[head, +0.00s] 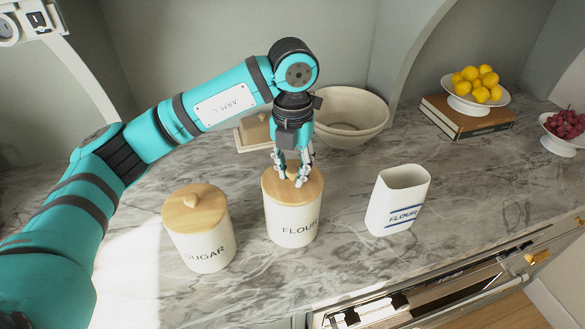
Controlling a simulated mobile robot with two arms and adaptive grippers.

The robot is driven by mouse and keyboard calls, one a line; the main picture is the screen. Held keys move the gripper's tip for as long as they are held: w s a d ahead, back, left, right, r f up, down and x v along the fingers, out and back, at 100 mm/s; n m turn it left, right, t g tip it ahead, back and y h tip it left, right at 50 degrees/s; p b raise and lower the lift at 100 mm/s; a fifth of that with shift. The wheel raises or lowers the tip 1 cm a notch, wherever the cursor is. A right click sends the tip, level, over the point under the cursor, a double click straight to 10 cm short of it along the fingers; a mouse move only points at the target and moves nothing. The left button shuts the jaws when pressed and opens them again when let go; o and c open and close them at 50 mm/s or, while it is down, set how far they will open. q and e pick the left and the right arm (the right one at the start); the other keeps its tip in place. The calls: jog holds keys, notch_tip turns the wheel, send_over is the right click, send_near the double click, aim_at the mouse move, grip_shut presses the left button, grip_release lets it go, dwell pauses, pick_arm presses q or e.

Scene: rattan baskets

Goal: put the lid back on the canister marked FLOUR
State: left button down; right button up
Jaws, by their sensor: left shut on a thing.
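A white canister marked FLOUR (292,225) stands upright on the marble counter. A round wooden lid (307,187) is at its top, level and in line with the rim. I see no clear gap between them. My left gripper (293,178) points down over the lid and is shut on its knob, which the fingers mostly hide. A white open container, also marked FLOUR with blue stripes (397,202), stands to the right. My right gripper is not in view.
A white SUGAR canister (206,247) with a wooden lid stands close on the left. Behind are a cream bowl (350,115) and a wooden-edged item (250,133). Lemons in a bowl on books (467,121) and a grape bowl (562,141) are far right. The counter's front edge is near.

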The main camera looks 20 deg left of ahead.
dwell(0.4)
pick_arm(q)
jog(key=c, duration=0.6)
grip_release()
jog(key=shift+r+p, duration=1.9)
jog(key=shift+r, duration=1.65)
jog(key=shift+c, duration=0.2)
grip_shut()
